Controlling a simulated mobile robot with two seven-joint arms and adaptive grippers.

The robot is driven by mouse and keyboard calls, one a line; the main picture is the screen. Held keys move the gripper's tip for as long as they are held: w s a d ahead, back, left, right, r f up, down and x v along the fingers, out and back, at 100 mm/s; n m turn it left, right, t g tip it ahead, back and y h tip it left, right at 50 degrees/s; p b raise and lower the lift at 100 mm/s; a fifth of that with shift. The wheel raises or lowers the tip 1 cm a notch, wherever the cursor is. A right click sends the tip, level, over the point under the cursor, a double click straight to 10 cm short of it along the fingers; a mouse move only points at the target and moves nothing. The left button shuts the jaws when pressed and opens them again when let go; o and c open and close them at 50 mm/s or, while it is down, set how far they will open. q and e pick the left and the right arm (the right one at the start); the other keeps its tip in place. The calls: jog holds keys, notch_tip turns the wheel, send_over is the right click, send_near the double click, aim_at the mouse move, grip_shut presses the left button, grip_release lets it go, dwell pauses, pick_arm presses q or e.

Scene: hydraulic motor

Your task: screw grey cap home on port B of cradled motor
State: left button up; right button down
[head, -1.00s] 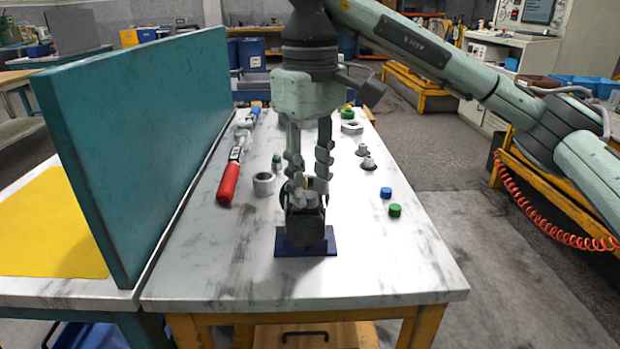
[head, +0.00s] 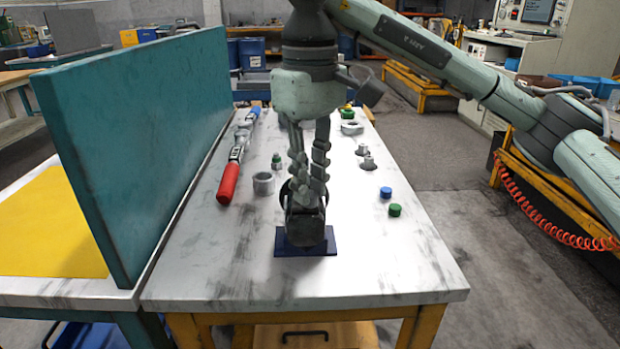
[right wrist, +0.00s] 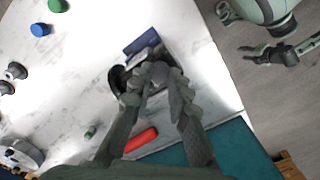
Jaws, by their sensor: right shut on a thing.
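The dark motor (head: 305,226) sits on a blue cradle base (head: 283,247) near the front middle of the table; it is partly hidden behind my fingers in the right wrist view. My right gripper (head: 308,192) points down at the motor from above, its fingers closed in at the motor's top. It also shows in the right wrist view (right wrist: 152,80). The grey cap is hidden between the fingertips, and I cannot make out port B or the cap's seating. A gripper, apparently my left one (right wrist: 272,54), shows away from the table in the right wrist view; its opening is unclear.
A grey ring (head: 264,184) and a red-handled tool (head: 229,183) lie left of the motor. A blue cap (head: 386,192) and a green cap (head: 395,210) lie to the right. A teal panel (head: 140,140) walls the left side. The front right tabletop is clear.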

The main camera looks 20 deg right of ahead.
jog(key=m, duration=0.4)
jog(key=shift+m, duration=0.9)
jog(key=m, duration=0.3)
jog(key=c, duration=1.6)
grip_release()
jog(key=shift+c, duration=0.2)
jog(key=shift+r+p, duration=1.45)
jog(key=shift+r, duration=0.25)
